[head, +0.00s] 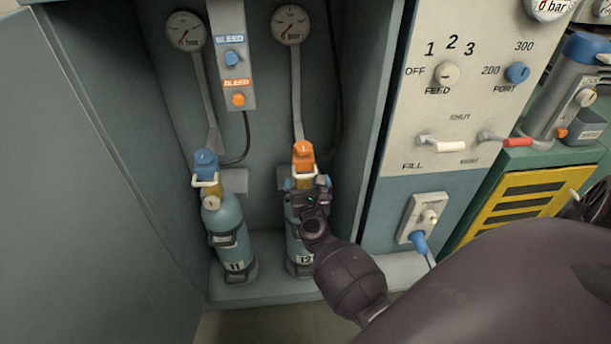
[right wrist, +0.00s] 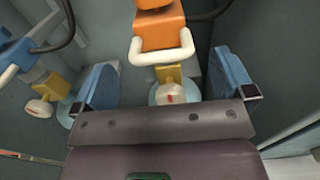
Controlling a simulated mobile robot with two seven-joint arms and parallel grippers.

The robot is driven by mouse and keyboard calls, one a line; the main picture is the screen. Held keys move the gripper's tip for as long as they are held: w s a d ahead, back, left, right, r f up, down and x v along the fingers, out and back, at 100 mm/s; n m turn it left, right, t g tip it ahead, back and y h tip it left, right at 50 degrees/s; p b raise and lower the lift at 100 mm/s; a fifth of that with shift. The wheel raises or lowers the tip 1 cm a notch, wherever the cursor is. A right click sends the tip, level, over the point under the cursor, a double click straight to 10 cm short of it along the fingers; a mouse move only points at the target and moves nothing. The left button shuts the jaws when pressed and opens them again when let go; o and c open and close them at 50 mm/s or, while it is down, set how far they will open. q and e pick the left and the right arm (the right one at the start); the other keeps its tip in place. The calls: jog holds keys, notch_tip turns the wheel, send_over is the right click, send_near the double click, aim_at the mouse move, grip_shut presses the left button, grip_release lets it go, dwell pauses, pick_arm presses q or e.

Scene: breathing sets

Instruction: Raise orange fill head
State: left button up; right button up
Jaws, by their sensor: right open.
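The orange fill head (head: 303,152) sits over the valve of the cylinder marked 12 (head: 297,264) in the open cabinet. It also shows in the right wrist view (right wrist: 160,34), with a white looped handle (right wrist: 161,49) and a yellow block with a white knob below it. My right gripper (head: 307,184) is in front of the top of that cylinder. In the right wrist view its two blue fingers (right wrist: 167,84) are spread apart, with the yellow block and knob between them and the handle just beyond. The handle is not gripped. My left gripper is not in view.
A blue fill head (head: 206,164) sits over the cylinder marked 11 (head: 227,236) to the left. Gauges (head: 290,25) and a bleed panel (head: 233,60) are above. A control panel (head: 455,90) with a white fill lever (head: 445,146) stands to the right.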

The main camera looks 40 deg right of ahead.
aim_at(306, 177)
jog(key=shift+x, duration=1.1)
jog(key=shift+w+d, duration=0.3)
jog(key=shift+w, duration=0.15)
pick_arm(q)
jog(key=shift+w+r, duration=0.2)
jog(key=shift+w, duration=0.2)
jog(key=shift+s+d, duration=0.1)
pick_arm(e)
jog(key=shift+c, duration=0.3)
